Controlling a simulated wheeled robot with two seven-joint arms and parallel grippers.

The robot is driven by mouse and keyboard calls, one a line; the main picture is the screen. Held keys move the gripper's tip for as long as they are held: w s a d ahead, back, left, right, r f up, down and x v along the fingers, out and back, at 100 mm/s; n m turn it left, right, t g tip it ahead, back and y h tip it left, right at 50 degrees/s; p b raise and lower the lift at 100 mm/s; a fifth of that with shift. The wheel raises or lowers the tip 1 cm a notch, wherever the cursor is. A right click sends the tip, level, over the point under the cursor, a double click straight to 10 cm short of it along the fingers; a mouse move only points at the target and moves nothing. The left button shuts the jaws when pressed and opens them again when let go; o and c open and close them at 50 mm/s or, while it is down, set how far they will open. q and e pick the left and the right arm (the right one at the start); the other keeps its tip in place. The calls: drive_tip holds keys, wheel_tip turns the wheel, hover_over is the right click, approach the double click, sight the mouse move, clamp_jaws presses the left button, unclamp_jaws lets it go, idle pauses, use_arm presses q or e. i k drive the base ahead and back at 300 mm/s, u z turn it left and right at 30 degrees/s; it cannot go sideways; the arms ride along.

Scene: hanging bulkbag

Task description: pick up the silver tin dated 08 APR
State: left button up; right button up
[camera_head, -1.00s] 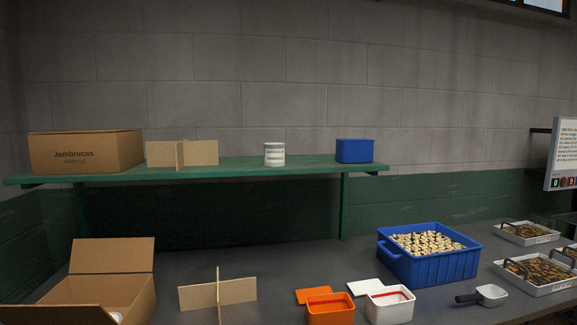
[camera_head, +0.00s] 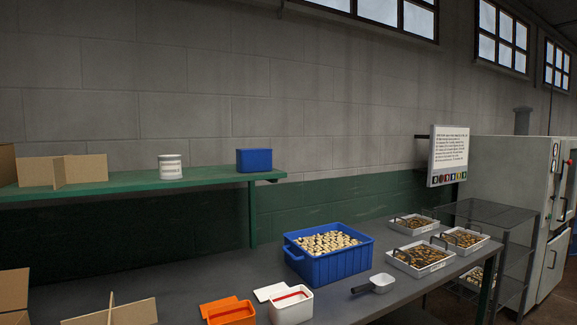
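One pale tin (camera_head: 170,167) with a label stands upright on the green shelf (camera_head: 215,179). Its label is too small to read, so I cannot tell its date. No other tin shows clearly now. An open cardboard box (camera_head: 14,290) is cut off at the left edge, and its inside is not visible. Neither of my grippers is in view.
A blue box (camera_head: 254,160) and a cardboard divider (camera_head: 62,170) are on the shelf. The grey table holds a blue crate (camera_head: 326,268) of pale pieces, orange (camera_head: 230,314) and white (camera_head: 291,306) containers, a scoop (camera_head: 382,283) and trays (camera_head: 421,264). A sign (camera_head: 449,155) hangs right.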

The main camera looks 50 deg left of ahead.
sight(169, 165)
drive_tip(key=z, duration=0.6)
drive_tip(key=k, duration=1.2)
drive_tip(key=u, duration=1.5)
drive_tip(key=i, duration=0.3)
